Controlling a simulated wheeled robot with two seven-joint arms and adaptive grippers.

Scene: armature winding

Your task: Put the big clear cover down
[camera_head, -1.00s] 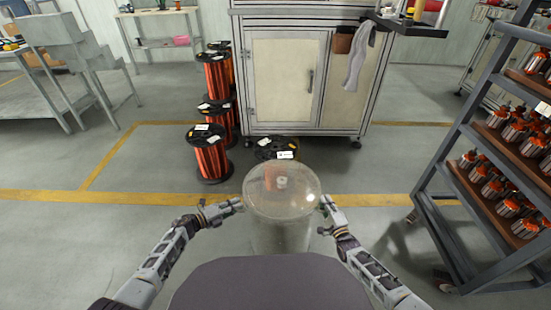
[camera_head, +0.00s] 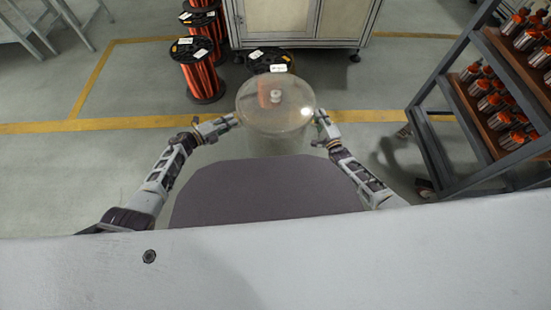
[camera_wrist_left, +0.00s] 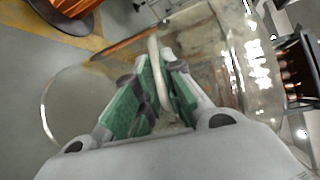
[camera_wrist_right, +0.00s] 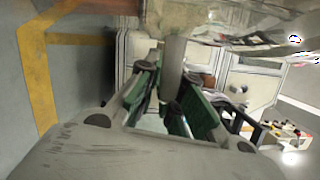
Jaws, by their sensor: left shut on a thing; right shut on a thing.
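The big clear cover (camera_head: 275,104) is a see-through cylinder with a round top and a small pale knob. It is held up in front of me between both grippers, in the head view. My left gripper (camera_head: 238,119) is shut on the cover's left side. In the left wrist view its green-padded fingers (camera_wrist_left: 155,88) close on a pale handle strip, with the clear wall beside it. My right gripper (camera_head: 318,116) is shut on the cover's right side. In the right wrist view its fingers (camera_wrist_right: 172,85) close on a pale handle strip. The cover's lower end is hard to make out.
Copper wire spools (camera_head: 202,70) stand on the floor behind the cover, one (camera_head: 270,60) right behind it. A pale cabinet (camera_head: 300,20) is beyond. A grey rack (camera_head: 440,130) with orange-topped parts stands at right.

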